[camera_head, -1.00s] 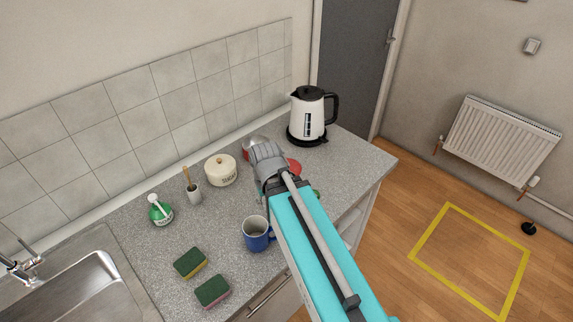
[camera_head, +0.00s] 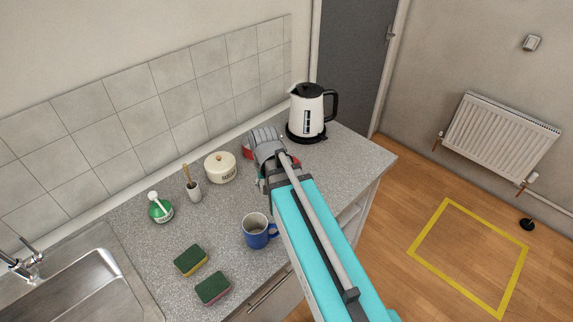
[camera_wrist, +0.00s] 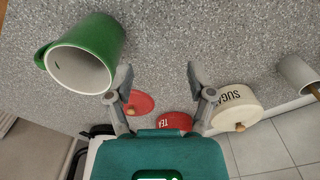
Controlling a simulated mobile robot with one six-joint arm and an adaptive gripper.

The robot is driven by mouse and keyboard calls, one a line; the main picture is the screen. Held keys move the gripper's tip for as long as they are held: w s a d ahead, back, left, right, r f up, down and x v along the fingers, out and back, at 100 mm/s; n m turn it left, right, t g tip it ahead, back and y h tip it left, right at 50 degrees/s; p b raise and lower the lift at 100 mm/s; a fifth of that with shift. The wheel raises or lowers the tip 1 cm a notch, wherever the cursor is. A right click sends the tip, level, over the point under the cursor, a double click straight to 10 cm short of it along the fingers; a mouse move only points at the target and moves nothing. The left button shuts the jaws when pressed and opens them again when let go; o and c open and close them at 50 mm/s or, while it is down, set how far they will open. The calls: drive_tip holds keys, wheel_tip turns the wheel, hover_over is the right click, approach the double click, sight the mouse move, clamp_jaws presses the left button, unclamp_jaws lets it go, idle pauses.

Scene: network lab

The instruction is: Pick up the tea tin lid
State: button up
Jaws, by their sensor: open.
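The tea tin lid (camera_wrist: 141,103) is a red disc with a small knob, lying on the grey counter in the wrist view, partly behind the left finger. Next to it is the red tea tin (camera_wrist: 173,122), marked TEA, its near side hidden by my gripper body. My gripper (camera_wrist: 157,78) is open and empty, its fingers apart, with bare counter showing between the tips. In the head view only a sliver of the tea tin (camera_head: 247,153) shows beside my wrist, and my arm covers most or all of the lid.
A green mug (camera_wrist: 98,42) is close to the left finger in the wrist view. The cream sugar tin (camera_head: 220,168) stands left of my wrist, the kettle (camera_head: 308,110) behind it. A blue mug (camera_head: 256,232) and two sponges (camera_head: 191,260) lie nearer the sink.

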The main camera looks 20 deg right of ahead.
drive_tip(key=w+d+r+m+p, duration=0.1)
drive_tip(key=w+d+r+m, duration=0.1)
drive_tip(key=w+d+m, duration=0.4)
drive_tip(key=w+d+r+m+p, duration=0.2)
drive_tip(key=w+d+m, duration=0.5)
drive_tip(key=w, duration=0.5)
drive_tip(key=shift+d+m+p, duration=0.2)
drive_tip(key=shift+m+p, duration=0.1)
drive_tip(key=shift+m, duration=0.8)
drive_tip(key=shift+w+f, duration=0.1)
drive_tip(key=shift+f, duration=0.05)
wheel_tip(320, 180, down, 8)
drive_tip(key=b, duration=0.8)
drive_tip(key=shift+f+b, duration=0.2)
drive_tip(key=shift+b, duration=0.15)
drive_tip(key=shift+f+b, duration=2.6)
